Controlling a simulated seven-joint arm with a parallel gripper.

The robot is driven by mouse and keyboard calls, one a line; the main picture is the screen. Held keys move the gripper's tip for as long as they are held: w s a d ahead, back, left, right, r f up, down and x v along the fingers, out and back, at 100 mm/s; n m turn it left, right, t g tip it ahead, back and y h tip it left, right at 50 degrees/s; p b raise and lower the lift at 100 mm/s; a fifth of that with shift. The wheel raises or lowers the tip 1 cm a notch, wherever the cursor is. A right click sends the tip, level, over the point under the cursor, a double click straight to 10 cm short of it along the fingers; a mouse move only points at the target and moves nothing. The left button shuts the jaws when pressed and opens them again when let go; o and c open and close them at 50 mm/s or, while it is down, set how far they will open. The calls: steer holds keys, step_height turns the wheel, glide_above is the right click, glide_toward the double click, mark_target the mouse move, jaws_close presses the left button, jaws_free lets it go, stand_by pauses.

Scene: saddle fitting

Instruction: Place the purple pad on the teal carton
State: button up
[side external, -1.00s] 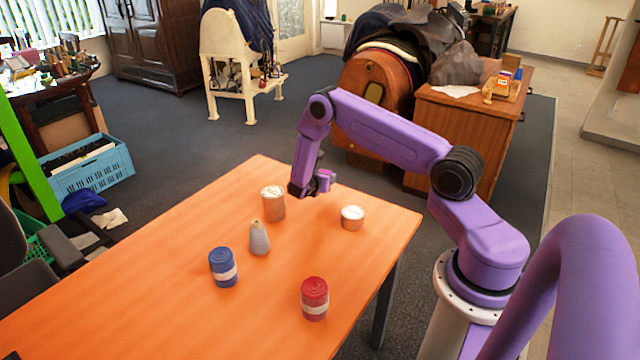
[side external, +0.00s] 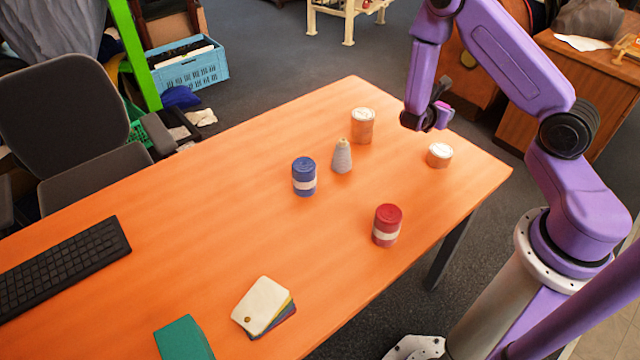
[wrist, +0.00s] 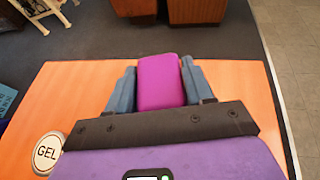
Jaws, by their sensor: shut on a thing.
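My gripper (wrist: 159,88) is shut on the purple pad (wrist: 161,79), a magenta block held between its two blue-grey fingers. In the side external view the pad (side external: 442,114) is a small purple-pink piece at the end of my gripper (side external: 432,119). They are above the far right part of the orange table, near two tins. The teal carton (side external: 184,341) lies at the near left edge of the table, cut off by the bottom of the picture. It is far from my gripper, and nothing shows on its visible top.
On the orange table (side external: 240,215) stand a tall tin (side external: 362,127), a low tin (side external: 439,155), a grey cone (side external: 342,157), a blue roll (side external: 304,177) and a red roll (side external: 387,225). Sample cards (side external: 262,305) lie beside the carton. A keyboard (side external: 62,268) is at left.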

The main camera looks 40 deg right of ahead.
steer(key=w+a+r+n+t+y, duration=0.2)
steer(key=w+a+n+t+y, duration=0.15)
steer(key=a, duration=0.75)
steer(key=w+a+r+n+t+y, duration=0.1)
steer(key=w+a+n+t+y, duration=0.3)
steer(key=a, duration=0.8)
steer(key=a+r+n+t+y, duration=0.25)
steer(key=a+n, duration=0.25)
steer(key=a, duration=0.6)
steer(key=s+a+r+n+y, duration=0.1)
steer(key=s+a+n+y, duration=0.25)
steer(key=a, duration=0.55)
steer(key=s+a+r+n+y, duration=0.1)
steer(key=s+a+n+y, duration=0.2)
steer(key=a, duration=0.6)
steer(key=s+a+r+n+g+y, duration=0.3)
steer(key=s+a+n+y, duration=0.25)
steer(key=s+a, duration=0.8)
glide_above(188, 322)
steer(key=shift+y, duration=0.4)
step_height(188, 322, down, 10)
steer(key=shift+s+d+r, duration=0.1)
steer(key=shift+s, duration=0.05)
steer(key=shift+f, duration=1.7)
